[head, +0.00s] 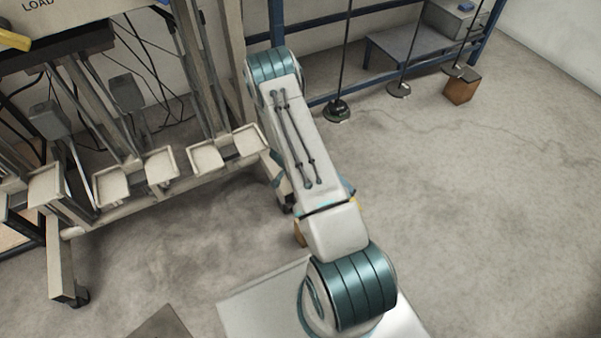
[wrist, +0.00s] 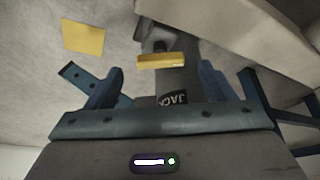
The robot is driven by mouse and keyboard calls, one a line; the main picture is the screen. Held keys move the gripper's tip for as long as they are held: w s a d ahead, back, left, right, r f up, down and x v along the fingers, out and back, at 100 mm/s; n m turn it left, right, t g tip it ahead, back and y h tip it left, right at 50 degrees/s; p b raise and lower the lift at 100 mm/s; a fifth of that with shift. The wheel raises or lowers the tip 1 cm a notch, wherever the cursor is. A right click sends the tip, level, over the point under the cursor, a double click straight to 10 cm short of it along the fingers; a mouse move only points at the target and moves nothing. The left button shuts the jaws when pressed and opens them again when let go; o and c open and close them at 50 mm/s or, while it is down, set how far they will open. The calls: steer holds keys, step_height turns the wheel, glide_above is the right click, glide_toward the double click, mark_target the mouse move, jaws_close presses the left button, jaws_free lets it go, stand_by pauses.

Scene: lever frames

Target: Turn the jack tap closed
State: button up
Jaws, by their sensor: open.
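The jack tap shows in the wrist view as a yellow bar handle (wrist: 161,61) lying crosswise on a dark fitting. Just below it is a grey part with a black label (wrist: 172,98) whose upside-down letters appear to read JACK. My gripper (wrist: 158,80) is open, with one blue finger to the left and one to the right of the handle's line. The handle appears slightly beyond the fingertips, and I see no contact. In the head view my arm covers the gripper, and I cannot make out the tap there.
A beige frame with several pedal-like plates (head: 207,157) stands at left in the head view. A blue rack (head: 330,97) is behind my arm, with a brown block (head: 461,90) near it. Floor at right is clear. A yellow square (wrist: 83,38) shows in the wrist view.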

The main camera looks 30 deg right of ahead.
steer(key=p+v, duration=0.4)
steer(key=v, duration=0.7)
steer(key=shift+c, duration=0.3)
